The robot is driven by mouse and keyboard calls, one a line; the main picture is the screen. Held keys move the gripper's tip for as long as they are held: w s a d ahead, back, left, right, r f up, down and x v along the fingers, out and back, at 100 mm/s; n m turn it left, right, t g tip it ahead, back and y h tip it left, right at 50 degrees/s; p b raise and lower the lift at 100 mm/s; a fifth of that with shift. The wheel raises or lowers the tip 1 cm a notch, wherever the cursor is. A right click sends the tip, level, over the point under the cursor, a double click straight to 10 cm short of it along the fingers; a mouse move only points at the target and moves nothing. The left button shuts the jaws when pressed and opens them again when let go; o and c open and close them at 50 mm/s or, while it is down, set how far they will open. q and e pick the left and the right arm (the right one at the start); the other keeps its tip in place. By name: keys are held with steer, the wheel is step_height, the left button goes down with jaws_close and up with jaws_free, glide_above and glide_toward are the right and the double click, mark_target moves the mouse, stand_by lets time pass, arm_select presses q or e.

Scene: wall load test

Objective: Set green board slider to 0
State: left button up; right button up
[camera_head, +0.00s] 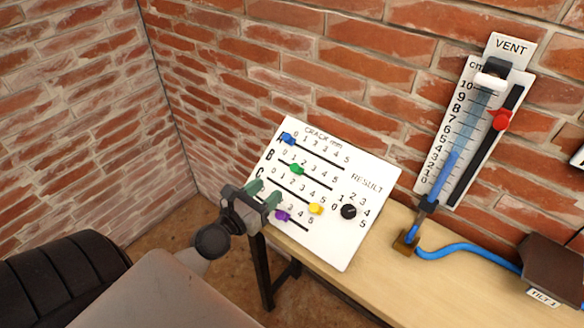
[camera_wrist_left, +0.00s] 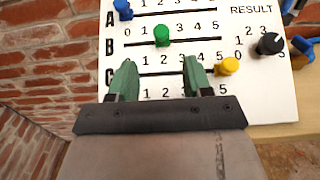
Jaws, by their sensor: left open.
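The green slider (camera_head: 297,169) sits on row B of the white board (camera_head: 325,245). In the left wrist view the green slider (camera_wrist_left: 161,36) stands near the 2 mark, right of the 0 and 1. My left gripper (camera_head: 264,193) is open, with its green fingers over the lower left of the board. In the left wrist view my left gripper (camera_wrist_left: 160,70) has its fingers apart around the row C area, just below the green slider. Nothing is between them, and they do not appear to touch the slider. My right gripper is not in view.
Nearby sliders are blue (camera_head: 288,139) above, yellow (camera_head: 315,209) right of the fingers, and purple (camera_head: 282,216) below. A black knob (camera_head: 348,211) is on the board's right. The wooden table (camera_head: 385,260) holds a blue hose (camera_head: 465,249). A vent gauge (camera_head: 480,120) is on the brick wall.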

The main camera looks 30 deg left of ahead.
mark_target(292, 169)
arm_select(q)
steer(key=w, duration=0.2)
steer(key=w+p, duration=0.1)
steer(key=w, duration=0.2)
steer(key=w+p, duration=0.1)
steer(key=w, duration=0.2)
steer(key=shift+w+d, duration=0.25)
steer(key=shift+d, duration=0.1)
steer(key=shift+w+d, duration=0.1)
steer(key=shift+w, duration=0.55)
steer(key=shift+c, duration=0.5)
jaws_close()
steer(key=a+b, duration=0.1)
steer(key=a, duration=0.1)
steer(key=a+b, duration=0.1)
steer(key=a, duration=0.1)
steer(key=a+b, duration=0.1)
steer(key=a, duration=0.1)
steer(key=shift+w+a+f+b, duration=0.1)
steer(key=shift+w+f+b, duration=0.1)
steer(key=shift+f+b, duration=0.1)
steer(key=shift+a+r, duration=0.15)
steer(key=shift+a, duration=0.15)
steer(key=shift+r, duration=0.2)
